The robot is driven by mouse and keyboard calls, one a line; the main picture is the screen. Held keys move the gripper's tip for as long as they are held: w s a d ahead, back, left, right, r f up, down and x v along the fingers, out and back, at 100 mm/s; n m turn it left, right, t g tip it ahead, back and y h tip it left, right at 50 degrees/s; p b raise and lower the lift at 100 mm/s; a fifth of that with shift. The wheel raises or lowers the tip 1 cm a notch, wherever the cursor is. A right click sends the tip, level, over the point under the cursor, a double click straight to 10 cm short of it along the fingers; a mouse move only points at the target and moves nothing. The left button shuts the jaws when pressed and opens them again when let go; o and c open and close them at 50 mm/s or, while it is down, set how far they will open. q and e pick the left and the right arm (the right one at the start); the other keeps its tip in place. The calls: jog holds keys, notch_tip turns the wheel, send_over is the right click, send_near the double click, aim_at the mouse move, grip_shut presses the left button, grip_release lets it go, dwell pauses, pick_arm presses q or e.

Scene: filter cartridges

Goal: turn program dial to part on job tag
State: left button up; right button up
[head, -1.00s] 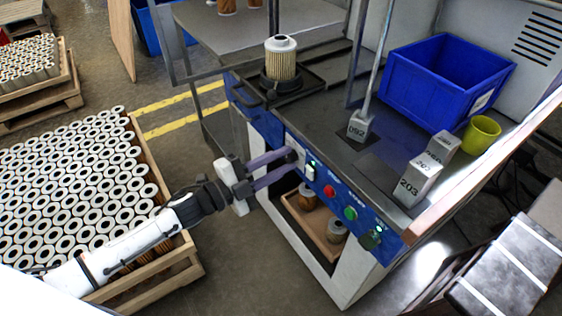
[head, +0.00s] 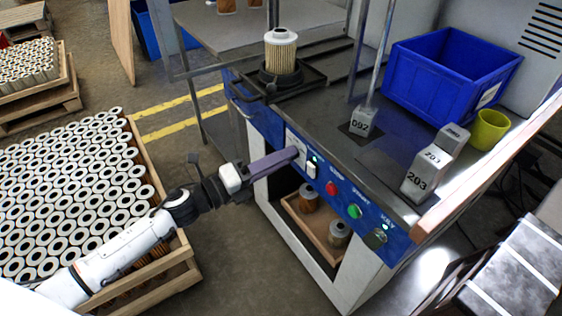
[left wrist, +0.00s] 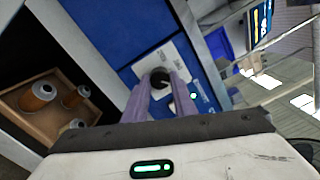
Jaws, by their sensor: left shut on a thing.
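The program dial (left wrist: 160,78) is a dark round knob on a white plate on the blue front panel. In the left wrist view it sits between the fingertips of my left gripper (left wrist: 161,86). In the head view my left gripper (head: 297,153) reaches the panel's left part, and its fingers hide the dial. It is shut on the dial. The dial's markings and pointer are too small or covered to read. I cannot make out a job tag for certain. My right gripper is not in view.
Right of the dial are a white switch (head: 312,169), a red button (head: 332,188), a green button (head: 355,211) and a key switch (head: 376,237). A filter cartridge (head: 281,52) stands on the bench. Numbered grey blocks (head: 420,184) and a blue bin (head: 420,90) are there too.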

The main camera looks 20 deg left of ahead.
pick_arm(q)
jog(key=shift+f+m+b, duration=0.15)
jog(key=shift+m+b, duration=0.15)
jog(key=shift+m, duration=0.6)
jog(key=o, duration=1)
jog(key=shift+o, duration=0.2)
jog(key=v, duration=1)
jog(key=shift+s+a, duration=0.15)
jog(key=shift+a, duration=0.05)
